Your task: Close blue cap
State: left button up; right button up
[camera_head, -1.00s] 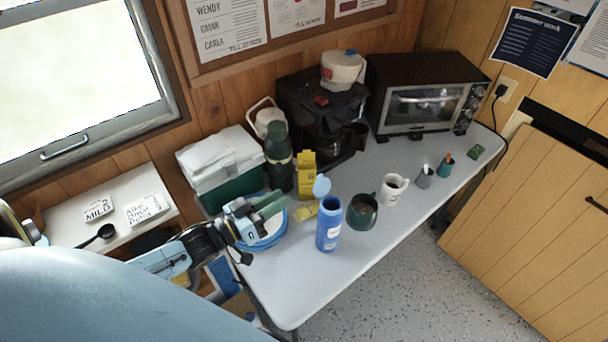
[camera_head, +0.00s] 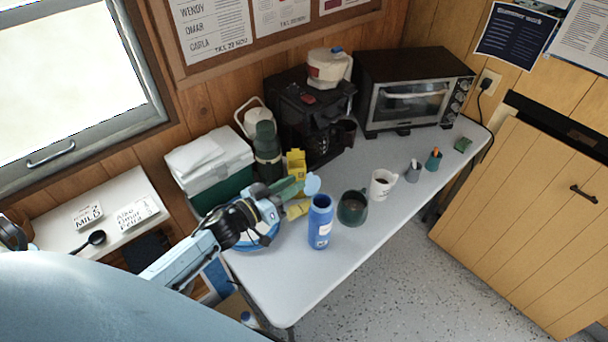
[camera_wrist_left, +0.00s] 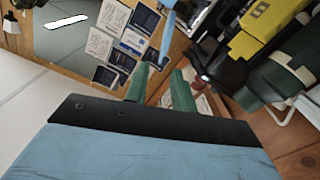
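A blue bottle (camera_head: 320,225) with a white label stands upright on the table. Its light blue cap (camera_head: 312,184) stands open at the upper left of the bottle mouth. My left gripper (camera_head: 298,187), with green fingers, reaches in from the left just beside the cap. In the left wrist view, the fingers (camera_wrist_left: 160,85) are apart with nothing between them. A light blue piece (camera_wrist_left: 169,24), probably the cap, shows beyond them there. I cannot tell whether a finger touches the cap. My right gripper is not in view.
A dark green mug (camera_head: 352,208) stands right of the bottle, with a white mug (camera_head: 382,184) beyond. A yellow carton (camera_head: 296,163), green flask (camera_head: 267,150) and coffee maker (camera_head: 308,115) stand behind. The table's front (camera_head: 285,300) is clear.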

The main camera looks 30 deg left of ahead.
aim_at(312, 183)
pick_arm(q)
jog(key=shift+x, duration=2.25)
grip_shut()
